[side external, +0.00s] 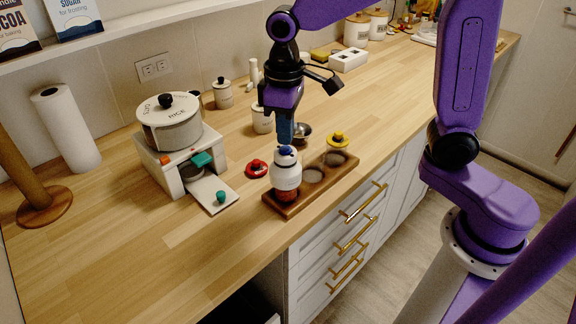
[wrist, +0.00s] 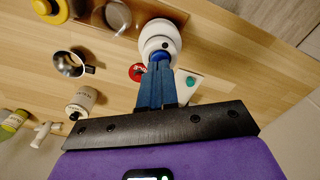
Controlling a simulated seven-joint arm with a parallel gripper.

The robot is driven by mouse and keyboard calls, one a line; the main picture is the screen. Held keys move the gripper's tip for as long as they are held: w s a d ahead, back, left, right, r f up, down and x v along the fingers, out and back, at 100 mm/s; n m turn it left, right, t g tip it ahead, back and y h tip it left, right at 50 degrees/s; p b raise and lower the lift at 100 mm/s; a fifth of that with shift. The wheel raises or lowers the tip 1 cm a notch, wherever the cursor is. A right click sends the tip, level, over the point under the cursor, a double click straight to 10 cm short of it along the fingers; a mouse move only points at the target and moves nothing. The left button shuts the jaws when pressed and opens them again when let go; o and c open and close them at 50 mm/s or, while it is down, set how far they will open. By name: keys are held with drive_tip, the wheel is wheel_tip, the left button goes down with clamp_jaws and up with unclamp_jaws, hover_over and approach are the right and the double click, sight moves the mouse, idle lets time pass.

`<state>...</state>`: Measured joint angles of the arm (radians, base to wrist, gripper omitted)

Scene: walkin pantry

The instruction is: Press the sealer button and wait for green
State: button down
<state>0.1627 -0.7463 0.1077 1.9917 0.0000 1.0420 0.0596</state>
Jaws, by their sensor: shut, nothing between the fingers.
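A white rounded sealer (side external: 286,172) with a blue button (side external: 286,150) on top sits upright on a jar with red contents (side external: 287,195) in a wooden tray (side external: 325,188). My gripper (side external: 285,142) points down right above the button, fingers shut and empty. The fingertips look at or very near the button; I cannot tell if they press it. In the wrist view the shut blue fingers (wrist: 158,68) reach the blue button (wrist: 161,56) and partly cover it. The white sealer (wrist: 158,36) has a small dark spot; no green light shows on it.
A red lid (side external: 257,168) and a yellow lid (side external: 338,139) lie beside the tray. A metal bowl (side external: 302,133) and canister (side external: 263,119) stand behind. Left is a white boxy stand (side external: 167,160) with a pot (side external: 170,125) and a pulled-out plate (side external: 213,194). The front left counter is clear.

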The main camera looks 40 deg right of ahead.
drive_tip(key=shift+f, duration=0.15)
drive_tip(key=shift+f, duration=0.75)
idle(0.4)
drive_tip(key=shift+r, duration=1.6)
drive_tip(key=shift+s+d, duration=0.1)
drive_tip(key=shift+s, duration=0.4)
drive_tip(key=s+d+f+n, duration=0.2)
drive_tip(key=s+d+n, duration=0.1)
drive_tip(key=s, duration=0.7)
drive_tip(key=s+d+f+n, duration=0.2)
drive_tip(key=s+d, duration=0.4)
drive_tip(key=s, duration=0.5)
drive_tip(key=shift+n, duration=0.8)
